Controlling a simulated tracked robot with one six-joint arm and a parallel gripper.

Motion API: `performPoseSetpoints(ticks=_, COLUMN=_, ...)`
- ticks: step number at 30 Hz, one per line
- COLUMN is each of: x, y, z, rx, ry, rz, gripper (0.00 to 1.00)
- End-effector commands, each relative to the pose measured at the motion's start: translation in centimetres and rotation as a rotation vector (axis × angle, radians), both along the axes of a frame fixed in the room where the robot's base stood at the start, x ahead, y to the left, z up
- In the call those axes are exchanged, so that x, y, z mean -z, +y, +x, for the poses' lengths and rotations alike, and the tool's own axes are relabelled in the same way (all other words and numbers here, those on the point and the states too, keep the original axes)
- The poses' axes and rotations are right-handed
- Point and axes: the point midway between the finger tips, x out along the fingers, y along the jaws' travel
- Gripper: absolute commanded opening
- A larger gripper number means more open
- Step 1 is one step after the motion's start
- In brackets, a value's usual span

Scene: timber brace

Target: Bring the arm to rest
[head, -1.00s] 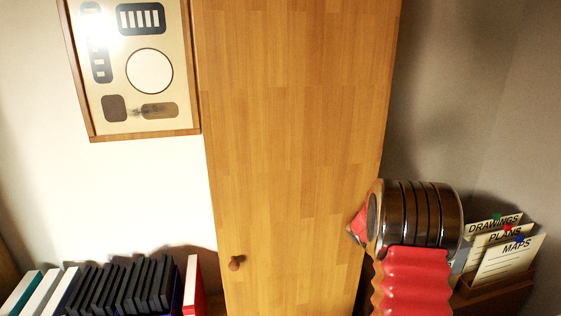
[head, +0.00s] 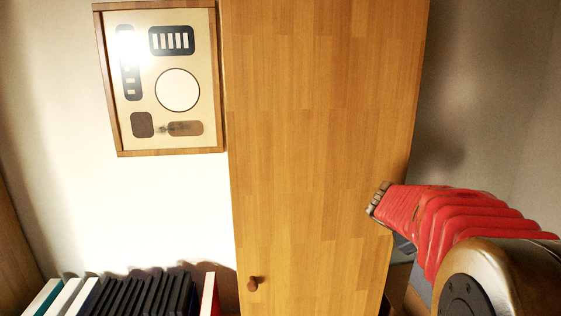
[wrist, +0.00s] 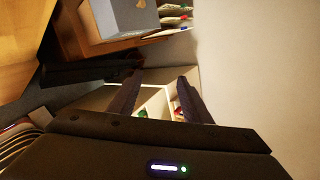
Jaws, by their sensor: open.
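My gripper (wrist: 160,76) shows in the wrist view with its two dark fingers apart and nothing between the tips. Behind the fingers lies a pale, open compartment (wrist: 155,103) with small green and red items; I cannot tell how far away it is. In the head view my arm (head: 440,220) reaches in from the right, its red sleeve in front of the wooden cabinet's right edge.
A tall wooden cabinet (head: 320,130) with a round knob stands in the middle. A framed picture (head: 160,133) hangs left of it, above a row of dark binders (head: 145,298). The wrist view shows a grey box (wrist: 122,18) and pinned files (wrist: 172,10) at the top.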

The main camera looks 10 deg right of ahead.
Motion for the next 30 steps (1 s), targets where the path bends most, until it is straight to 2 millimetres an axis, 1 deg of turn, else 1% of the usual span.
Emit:
performPoseSetpoints(ticks=1, x=-1.4, y=0.4, z=0.5, rx=-0.044, ry=-0.029, rz=-0.025, gripper=0.44)
performPoseSetpoints(ticks=5, x=-5.0, y=1.8, z=2.5, rx=-0.199, ry=-0.089, rz=-0.104, gripper=0.44)
performPoseSetpoints(ticks=6, x=-6.1, y=2.4, z=3.2, rx=-0.258, ry=-0.099, rz=-0.133, gripper=0.44)
performPoseSetpoints(ticks=8, x=-7.8, y=3.6, z=4.4, rx=-0.361, ry=-0.107, rz=-0.183, gripper=0.44)
performPoseSetpoints(ticks=9, x=-8.9, y=4.5, z=5.2, rx=-0.431, ry=-0.105, rz=-0.217, gripper=0.44)
performPoseSetpoints(ticks=11, x=-10.2, y=6.0, z=6.3, rx=-0.534, ry=-0.098, rz=-0.266, gripper=0.44)
performPoseSetpoints(ticks=12, x=-11.0, y=7.1, z=7.1, rx=-0.604, ry=-0.09, rz=-0.298, gripper=0.44)
performPoseSetpoints(ticks=14, x=-12.0, y=8.8, z=8.0, rx=-0.707, ry=-0.071, rz=-0.346, gripper=0.44)
performPoseSetpoints(ticks=15, x=-12.6, y=10.0, z=8.6, rx=-0.775, ry=-0.056, rz=-0.379, gripper=0.44)
performPoseSetpoints(ticks=17, x=-13.3, y=12.0, z=9.3, rx=-0.877, ry=-0.032, rz=-0.426, gripper=0.44)
performPoseSetpoints(ticks=18, x=-13.7, y=13.3, z=9.7, rx=-0.943, ry=-0.012, rz=-0.456, gripper=0.44)
performPoseSetpoints(ticks=22, x=-14.5, y=17.9, z=10.6, rx=-1.158, ry=0.06, rz=-0.558, gripper=0.44)
performPoseSetpoints(ticks=26, x=-14.3, y=22.7, z=10.6, rx=-1.37, ry=0.147, rz=-0.653, gripper=0.44)
performPoseSetpoints(ticks=30, x=-13.3, y=27.7, z=9.7, rx=-1.591, ry=0.258, rz=-0.752, gripper=0.44)
